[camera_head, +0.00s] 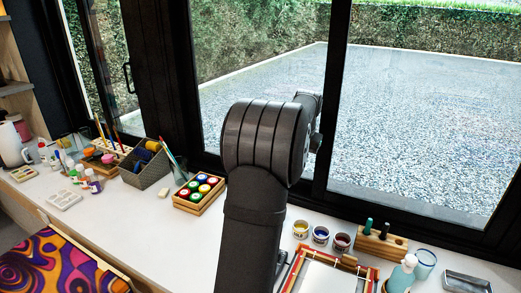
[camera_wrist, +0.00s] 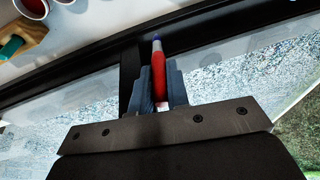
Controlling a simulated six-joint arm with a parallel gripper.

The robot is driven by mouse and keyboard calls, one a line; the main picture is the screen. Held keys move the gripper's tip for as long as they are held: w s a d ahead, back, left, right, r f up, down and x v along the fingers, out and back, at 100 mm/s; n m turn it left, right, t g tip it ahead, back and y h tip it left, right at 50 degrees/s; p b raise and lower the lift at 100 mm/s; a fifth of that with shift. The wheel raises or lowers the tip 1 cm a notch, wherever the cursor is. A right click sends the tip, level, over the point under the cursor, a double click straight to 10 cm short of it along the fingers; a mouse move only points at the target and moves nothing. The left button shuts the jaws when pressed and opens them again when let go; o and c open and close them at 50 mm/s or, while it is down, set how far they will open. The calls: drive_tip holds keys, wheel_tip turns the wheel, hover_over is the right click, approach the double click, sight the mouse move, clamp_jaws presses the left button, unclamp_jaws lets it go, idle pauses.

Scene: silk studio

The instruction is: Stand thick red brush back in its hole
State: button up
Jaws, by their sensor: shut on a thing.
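The thick red brush (camera_wrist: 159,68) is between the two fingers of my gripper (camera_wrist: 160,80) in the wrist view. It has a blue end and a pale part low between the fingers. My gripper is shut on it, in the air in front of the window. In the head view my arm hides the gripper and brush. The block also shows at the upper left of the wrist view (camera_wrist: 32,30).
Paint cups (camera_head: 321,235) stand left of the block, and a framed panel (camera_head: 325,278) lies in front. A pale teal bottle (camera_head: 402,273), a glass (camera_head: 425,263) and a metal tray (camera_head: 466,283) are at right. The window frame (camera_head: 420,232) runs behind.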

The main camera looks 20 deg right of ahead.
drive_tip(key=s+d+f+m+g+h, duration=0.1)
drive_tip(key=s+d+f, duration=0.2)
drive_tip(key=s+d, duration=0.95)
drive_tip(key=s+d+f+m+h, duration=0.1)
drive_tip(key=s+d+f, duration=0.2)
drive_tip(key=s+d, duration=0.95)
drive_tip(key=s+a+f, duration=0.3)
drive_tip(key=f, duration=0.1)
drive_tip(key=shift+s+a+f, duration=0.25)
drive_tip(key=shift+s+f, duration=0.1)
drive_tip(key=shift+f, duration=0.05)
drive_tip(key=shift+f, duration=0.3)
drive_tip(key=shift+f, duration=0.35)
drive_tip(key=shift+f, duration=0.4)
drive_tip(key=shift+f, duration=0.85)
drive_tip(key=shift+f, duration=0.35)
